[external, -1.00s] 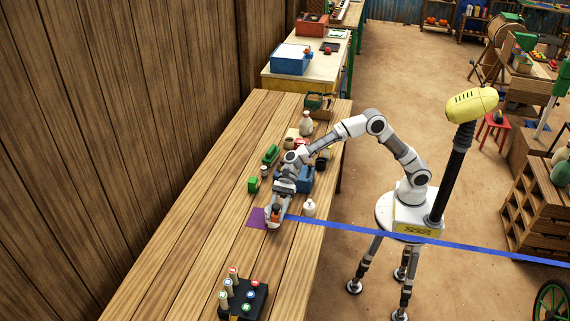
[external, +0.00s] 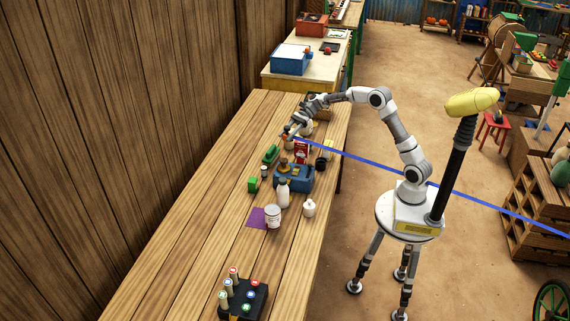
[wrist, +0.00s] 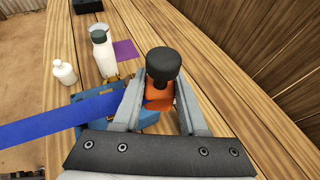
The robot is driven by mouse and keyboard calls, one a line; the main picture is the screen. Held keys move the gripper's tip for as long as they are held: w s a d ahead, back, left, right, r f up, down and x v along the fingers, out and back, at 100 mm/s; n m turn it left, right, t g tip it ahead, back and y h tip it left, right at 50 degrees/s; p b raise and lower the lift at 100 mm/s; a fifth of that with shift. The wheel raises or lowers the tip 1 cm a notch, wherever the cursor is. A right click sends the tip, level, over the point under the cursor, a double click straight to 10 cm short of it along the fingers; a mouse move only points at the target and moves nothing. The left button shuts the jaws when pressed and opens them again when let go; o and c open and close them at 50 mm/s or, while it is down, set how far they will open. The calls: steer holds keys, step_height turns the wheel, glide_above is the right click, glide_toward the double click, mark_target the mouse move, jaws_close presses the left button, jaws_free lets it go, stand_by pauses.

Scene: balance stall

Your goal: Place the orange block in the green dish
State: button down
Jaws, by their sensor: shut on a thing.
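My gripper (wrist: 160,103) is shut on the orange block (wrist: 158,98), which has a black knob-like cylinder (wrist: 163,65) on top. In the external view my gripper (external: 291,134) is above the far part of the wooden table, and the block is too small there to make out well. I cannot pick out a green dish with certainty. A long green object (external: 271,154) lies on the table close to my gripper, and a small green block (external: 253,185) stands nearer the camera. Part of the table behind my gripper is hidden.
A blue box-like device (external: 294,179), a white bottle (external: 283,193), a white can (external: 273,217) on a purple mat (external: 256,219) and a small white bottle (external: 309,208) stand nearby. A blue strip (external: 430,187) runs from my gripper rightward. The table's left side is clear.

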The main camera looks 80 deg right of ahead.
steer(key=s+d+m+t+h, duration=0.1)
steer(key=s+d+m+t, duration=0.1)
steer(key=s+d, duration=0.85)
steer(key=s+d+m+t+h, duration=0.1)
steer(key=s+d, duration=0.4)
steer(key=d, duration=1.1)
steer(key=w+a+f, duration=0.2)
steer(key=w+f, duration=0.1)
steer(key=f, duration=0.1)
steer(key=w+a+f+b, duration=0.1)
steer(key=w+a+f, duration=0.1)
steer(key=w+f, duration=0.1)
steer(key=w+a+f+b, duration=0.1)
steer(key=w+a+f, duration=0.1)
steer(key=w+f, duration=0.1)
steer(key=shift+f, duration=0.85)
steer(key=shift+w+a+f+b, duration=0.2)
steer(key=shift+w+f+b, duration=0.05)
steer(key=shift+f+b, duration=0.65)
steer(key=shift+f, duration=1.15)
steer(key=shift+f, duration=0.1)
